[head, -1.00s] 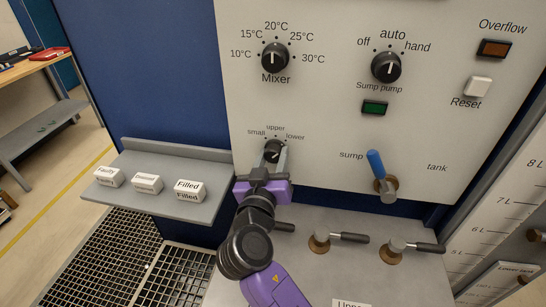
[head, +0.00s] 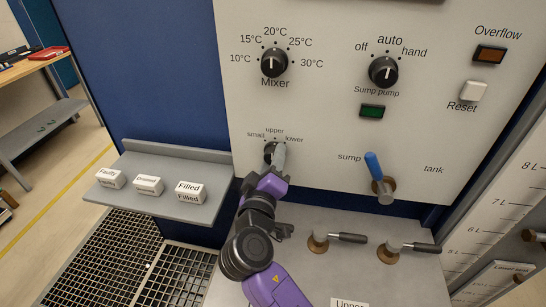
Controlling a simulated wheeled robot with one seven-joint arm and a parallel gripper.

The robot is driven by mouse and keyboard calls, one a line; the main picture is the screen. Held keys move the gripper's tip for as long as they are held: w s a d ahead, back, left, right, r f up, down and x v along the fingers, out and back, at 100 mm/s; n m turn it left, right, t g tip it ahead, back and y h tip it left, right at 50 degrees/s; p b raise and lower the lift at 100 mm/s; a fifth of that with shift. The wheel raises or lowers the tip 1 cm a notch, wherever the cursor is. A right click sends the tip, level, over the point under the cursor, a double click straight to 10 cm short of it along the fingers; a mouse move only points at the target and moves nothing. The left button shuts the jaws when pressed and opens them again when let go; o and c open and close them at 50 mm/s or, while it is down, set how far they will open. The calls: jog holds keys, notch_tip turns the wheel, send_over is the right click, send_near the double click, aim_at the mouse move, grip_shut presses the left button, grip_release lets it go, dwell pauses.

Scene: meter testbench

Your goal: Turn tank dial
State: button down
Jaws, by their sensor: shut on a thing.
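The tank dial (head: 269,152) is a small black knob on the white panel (head: 330,160), under the labels "small", "upper" and "lower". My gripper (head: 277,156) reaches up to it from below and is shut on it. The grey fingers cover much of the dial, and its pointer is hidden, so I cannot tell which label it points to. The purple wrist behind the fingers is tilted.
Above are the Mixer dial (head: 274,62) and the Sump pump dial (head: 383,72). A blue-handled lever (head: 376,170) stands to the right. Valve handles (head: 347,238) stick out below right. A grey shelf (head: 190,152) with several label blocks is at left.

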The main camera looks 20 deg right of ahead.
jog(key=shift+n, duration=0.3)
jog(key=c, duration=0.9)
grip_release()
jog(key=shift+a, duration=0.1)
jog(key=b+v, duration=0.2)
jog(key=v, duration=0.5)
jog(key=shift+s+a, duration=0.15)
jog(key=shift+s, duration=0.2)
jog(key=shift+a, duration=0.1)
